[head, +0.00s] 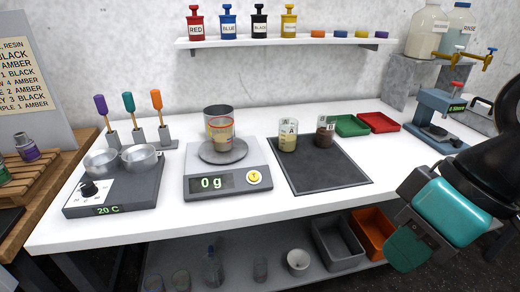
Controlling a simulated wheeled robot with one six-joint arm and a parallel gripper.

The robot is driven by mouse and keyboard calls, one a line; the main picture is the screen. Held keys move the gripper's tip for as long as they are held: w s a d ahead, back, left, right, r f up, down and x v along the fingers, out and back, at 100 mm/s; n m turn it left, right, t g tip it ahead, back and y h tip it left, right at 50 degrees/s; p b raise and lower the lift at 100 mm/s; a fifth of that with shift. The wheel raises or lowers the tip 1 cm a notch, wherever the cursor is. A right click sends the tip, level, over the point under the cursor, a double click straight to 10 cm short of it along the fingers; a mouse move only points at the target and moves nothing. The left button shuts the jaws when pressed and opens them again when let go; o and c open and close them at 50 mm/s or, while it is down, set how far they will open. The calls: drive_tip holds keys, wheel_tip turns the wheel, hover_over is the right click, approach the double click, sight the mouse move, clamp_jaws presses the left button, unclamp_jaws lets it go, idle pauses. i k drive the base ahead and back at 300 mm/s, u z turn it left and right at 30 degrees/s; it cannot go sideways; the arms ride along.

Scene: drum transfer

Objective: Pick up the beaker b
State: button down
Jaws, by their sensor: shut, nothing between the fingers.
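Two small beakers stand upright on the dark mat (320,178). The left beaker (288,141) holds pale yellow stuff and has a label that seems to read A. The right beaker (324,138) holds dark brown stuff; its label is too small to read, so I cannot tell for sure whether it is beaker b. Another beaker (221,133) with yellowish contents and a reddish rim line is at the scale. My gripper (406,250) is at the lower right, in front of the table edge, shut and empty. It is well apart from the beakers.
The scale (200,184) reads 0 g. A hot plate (120,196) with two metal pans is at left. Green (350,125) and red (378,122) trays lie behind the mat, and a blue press (432,118) is at right. A shelf (280,42) with colored bottles hangs above.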

sight(326, 125)
drive_tip(key=u, duration=0.2)
drive_tip(key=k, duration=0.3)
drive_tip(key=z, duration=0.75)
drive_tip(key=i, duration=0.85)
drive_tip(key=u, duration=0.8)
drive_tip(key=i, duration=1.15)
drive_tip(key=u, duration=0.25)
